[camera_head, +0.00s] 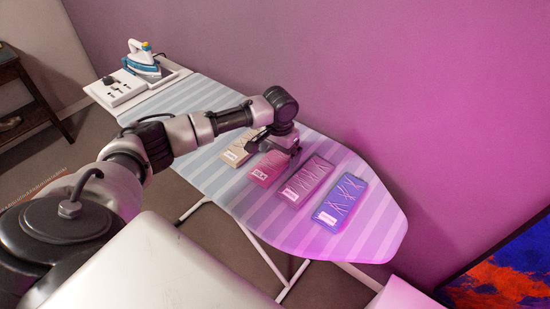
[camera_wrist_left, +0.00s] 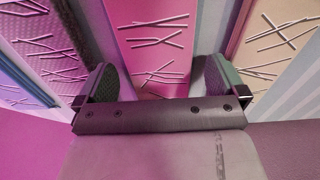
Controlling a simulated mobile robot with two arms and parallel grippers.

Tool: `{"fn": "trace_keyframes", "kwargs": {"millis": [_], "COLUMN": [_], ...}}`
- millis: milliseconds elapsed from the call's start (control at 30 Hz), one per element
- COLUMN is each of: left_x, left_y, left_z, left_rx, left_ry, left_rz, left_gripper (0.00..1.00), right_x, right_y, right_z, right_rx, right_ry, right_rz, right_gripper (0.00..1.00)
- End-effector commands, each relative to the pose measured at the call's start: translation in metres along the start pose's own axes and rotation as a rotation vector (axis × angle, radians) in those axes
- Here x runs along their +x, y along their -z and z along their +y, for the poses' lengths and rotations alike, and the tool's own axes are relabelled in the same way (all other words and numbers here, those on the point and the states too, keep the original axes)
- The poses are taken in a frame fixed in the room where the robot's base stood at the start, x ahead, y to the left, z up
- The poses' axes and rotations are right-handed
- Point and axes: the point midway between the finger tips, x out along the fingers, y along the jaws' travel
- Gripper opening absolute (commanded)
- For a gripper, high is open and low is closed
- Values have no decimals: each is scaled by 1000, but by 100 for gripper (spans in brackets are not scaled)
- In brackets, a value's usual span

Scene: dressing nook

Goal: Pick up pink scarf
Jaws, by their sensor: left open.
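The pink scarf (camera_head: 263,173) lies folded flat on the striped ironing board, between a beige folded piece (camera_head: 236,153) and a mauve one (camera_head: 308,180). It has a pale label at its near end and thin light lines on top. My left gripper (camera_head: 283,149) is over the far part of the pink scarf and hides some of it. In the left wrist view, the open left gripper (camera_wrist_left: 157,78) has its two fingers on either side of the pink scarf (camera_wrist_left: 152,38), with nothing gripped. I cannot tell whether the fingers touch it. My right gripper is not in view.
A blue-violet folded piece (camera_head: 340,201) lies at the right on the ironing board (camera_head: 375,232). A blue and white iron (camera_head: 142,60) stands at the far left end, beside a white socket panel (camera_head: 117,88). The wall runs behind the board.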

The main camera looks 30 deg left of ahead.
Motion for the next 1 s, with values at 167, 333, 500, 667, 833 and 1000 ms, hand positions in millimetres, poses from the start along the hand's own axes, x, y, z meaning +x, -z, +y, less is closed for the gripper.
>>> {"fn": "trace_keyframes", "kwargs": {"millis": [167,333,500,667,833,1000], "left_x": [5,4,4,4,3,-6], "left_y": [0,0,0,0,0,1], "left_z": [0,0,0,0,0,0], "left_rx": [1,1,1,1,1,1], "left_ry": [1,1,1,1,1,0], "left_rz": [0,0,1,1,1,4], "left_gripper": [100,89,63,51,50,50], "right_x": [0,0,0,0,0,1], "right_y": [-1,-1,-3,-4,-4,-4], "right_z": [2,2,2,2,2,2], "right_rx": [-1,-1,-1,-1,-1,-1], "right_ry": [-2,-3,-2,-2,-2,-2], "right_rz": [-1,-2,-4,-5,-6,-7], "right_gripper": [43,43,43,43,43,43]}}
